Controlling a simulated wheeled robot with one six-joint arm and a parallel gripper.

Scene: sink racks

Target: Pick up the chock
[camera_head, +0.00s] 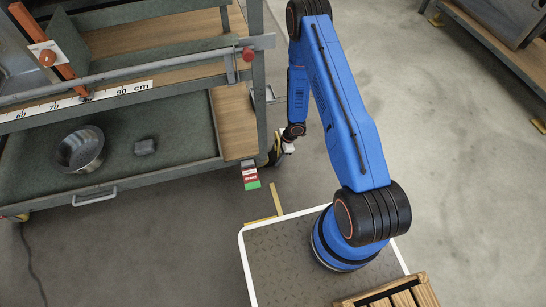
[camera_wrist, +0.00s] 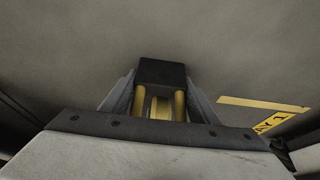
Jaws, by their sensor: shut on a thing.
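In the wrist view, the chock (camera_wrist: 162,73) is a dark block with yellow parts below it. It sits between the two grey fingers of my gripper (camera_wrist: 160,101), which is shut on it. The fingers hide its sides, and its lower part is only partly visible. In the head view, my gripper (camera_head: 286,146) is beside the right end of the workbench, low near its corner. The chock is hard to make out there among small dark and yellow shapes. I cannot tell whether it touches the floor.
The workbench (camera_head: 236,131) at left carries a metal bowl (camera_head: 80,149) and a grey block (camera_head: 144,147) on its lower shelf. A red, white and green label (camera_head: 250,176) hangs at its corner. A wooden crate (camera_head: 400,294) is at bottom right. Open floor (camera_head: 440,150) lies right.

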